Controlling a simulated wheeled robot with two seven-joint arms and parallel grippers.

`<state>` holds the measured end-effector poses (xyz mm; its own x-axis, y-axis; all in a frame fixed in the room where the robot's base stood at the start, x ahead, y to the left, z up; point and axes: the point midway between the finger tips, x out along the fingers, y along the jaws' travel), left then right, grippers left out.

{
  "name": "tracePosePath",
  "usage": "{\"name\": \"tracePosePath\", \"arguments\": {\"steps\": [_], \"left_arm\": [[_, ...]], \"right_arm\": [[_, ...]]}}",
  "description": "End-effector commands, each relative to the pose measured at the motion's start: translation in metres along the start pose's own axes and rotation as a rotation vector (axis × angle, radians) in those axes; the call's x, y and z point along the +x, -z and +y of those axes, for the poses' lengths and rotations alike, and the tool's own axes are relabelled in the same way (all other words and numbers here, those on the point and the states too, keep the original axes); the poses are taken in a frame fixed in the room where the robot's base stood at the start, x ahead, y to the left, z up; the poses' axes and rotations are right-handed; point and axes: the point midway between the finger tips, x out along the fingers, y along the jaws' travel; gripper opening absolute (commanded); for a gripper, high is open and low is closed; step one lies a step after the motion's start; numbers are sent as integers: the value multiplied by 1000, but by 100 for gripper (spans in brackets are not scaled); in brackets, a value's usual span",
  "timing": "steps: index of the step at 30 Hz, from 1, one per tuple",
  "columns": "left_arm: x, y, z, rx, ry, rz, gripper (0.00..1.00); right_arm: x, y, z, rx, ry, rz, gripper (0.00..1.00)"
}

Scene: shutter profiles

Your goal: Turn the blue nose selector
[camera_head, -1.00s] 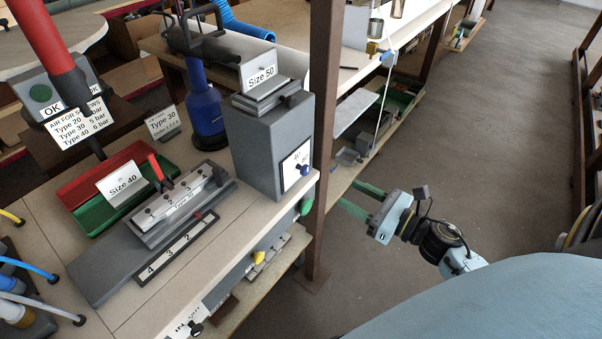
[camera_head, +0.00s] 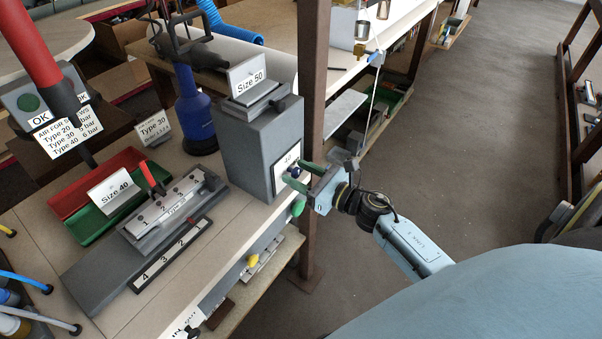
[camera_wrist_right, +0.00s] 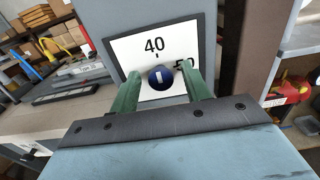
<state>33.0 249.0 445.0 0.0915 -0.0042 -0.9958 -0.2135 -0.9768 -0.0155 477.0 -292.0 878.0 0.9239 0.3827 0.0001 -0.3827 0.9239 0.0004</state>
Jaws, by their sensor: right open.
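The blue nose selector (camera_wrist_right: 161,78) is a round dark blue knob with a white mark, on a white plate (camera_wrist_right: 128,54) marked 40 and 50. The plate is on the side of a grey box (camera_head: 245,150) labelled Size 50. My right gripper (camera_wrist_right: 164,88) is open, its two green fingers on either side of the knob. I cannot tell whether they touch it. In the head view the knob (camera_head: 294,171) shows beside the fingers of the right gripper (camera_head: 299,175). My left gripper is not in view.
A brown post (camera_head: 313,120) stands close behind my right gripper. A grey fixture (camera_head: 170,215) is on the bench at left. The floor at right is clear.

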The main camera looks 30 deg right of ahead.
Motion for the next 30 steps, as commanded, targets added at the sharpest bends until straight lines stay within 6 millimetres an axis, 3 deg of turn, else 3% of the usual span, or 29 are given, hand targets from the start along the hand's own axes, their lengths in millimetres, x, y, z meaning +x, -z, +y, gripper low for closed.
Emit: {"name": "tracePosePath", "arguments": {"steps": [2, 12, 22, 30], "left_arm": [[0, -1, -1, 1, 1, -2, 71], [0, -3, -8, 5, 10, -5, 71], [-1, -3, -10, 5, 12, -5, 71], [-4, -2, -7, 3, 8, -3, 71]], "right_arm": [[0, 0, 0, 0, 0, 0, 47], [0, 0, 0, 0, -1, 0, 4], [0, 0, 0, 49, -1, 1, 4], [0, 0, 0, 227, -2, 1, 4]]}}
